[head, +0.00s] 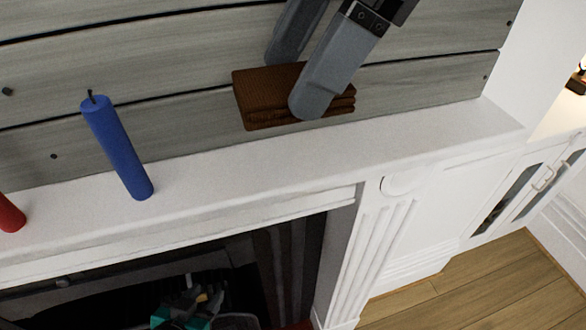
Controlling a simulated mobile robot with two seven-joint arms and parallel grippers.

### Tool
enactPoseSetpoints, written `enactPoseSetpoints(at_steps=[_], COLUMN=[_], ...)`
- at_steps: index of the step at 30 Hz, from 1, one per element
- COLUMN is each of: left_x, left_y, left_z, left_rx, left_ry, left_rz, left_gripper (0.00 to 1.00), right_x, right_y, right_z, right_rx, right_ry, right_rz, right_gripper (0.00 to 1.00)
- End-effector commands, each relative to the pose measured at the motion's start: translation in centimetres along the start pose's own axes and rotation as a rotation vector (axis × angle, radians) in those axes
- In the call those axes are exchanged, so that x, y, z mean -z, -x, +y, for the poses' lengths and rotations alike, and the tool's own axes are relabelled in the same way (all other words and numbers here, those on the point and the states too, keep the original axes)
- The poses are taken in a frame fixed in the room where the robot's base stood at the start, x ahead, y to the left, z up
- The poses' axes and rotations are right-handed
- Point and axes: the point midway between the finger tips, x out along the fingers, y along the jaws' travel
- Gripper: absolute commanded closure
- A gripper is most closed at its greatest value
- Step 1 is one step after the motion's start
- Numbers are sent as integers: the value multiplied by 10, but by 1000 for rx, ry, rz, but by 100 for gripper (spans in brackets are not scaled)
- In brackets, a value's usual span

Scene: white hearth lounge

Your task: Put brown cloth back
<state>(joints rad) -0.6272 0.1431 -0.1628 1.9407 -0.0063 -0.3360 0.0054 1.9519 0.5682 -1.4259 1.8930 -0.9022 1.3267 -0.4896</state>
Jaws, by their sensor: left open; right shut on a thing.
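The brown cloth (262,99) is a folded, ribbed bundle in the head view, in front of the grey plank wall. My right gripper (305,82) comes in from the top and is shut on it, with one finger across its near face and the other behind. The cloth's lower edge appears above the white mantel shelf (400,140); I cannot tell the exact gap.
A blue candle (118,148) stands on the mantel left of the cloth. A red candle (8,215) is at the left edge. The mantel is bare between the blue candle and its right end. A white cabinet (510,200) and wooden floor (480,285) lie right.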

Motion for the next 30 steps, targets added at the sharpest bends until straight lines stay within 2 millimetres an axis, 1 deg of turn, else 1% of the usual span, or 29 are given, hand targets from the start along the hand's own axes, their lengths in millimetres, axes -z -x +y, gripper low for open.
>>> enactPoseSetpoints(at_steps=[2, 9, 17, 22, 24, 30], left_x=[-1, -1, 0, -3, -3, 0], left_y=[0, 1, 1, -1, -2, -3], left_z=[0, 0, 0, 0, 0, 0], left_rx=[0, -1, -1, 0, 0, 1], left_ry=[0, 1, 1, 1, 1, 0], left_rz=[-2, -3, -2, -1, -1, 5], left_gripper=[57, 57, 57, 57, 57, 57], right_x=[1, 20, 32, 46, 48, 48], right_y=[-2, -34, -55, -80, -84, -84], right_z=[0, 0, 0, 1, 0, 0], right_rx=[0, -1, -1, -3, 0, 1], right_ry=[1, 2, 1, 1, 3, 3], right_rz=[0, 1, 1, -1, -1, -1], right_gripper=[63, 63, 63, 63, 63, 63])
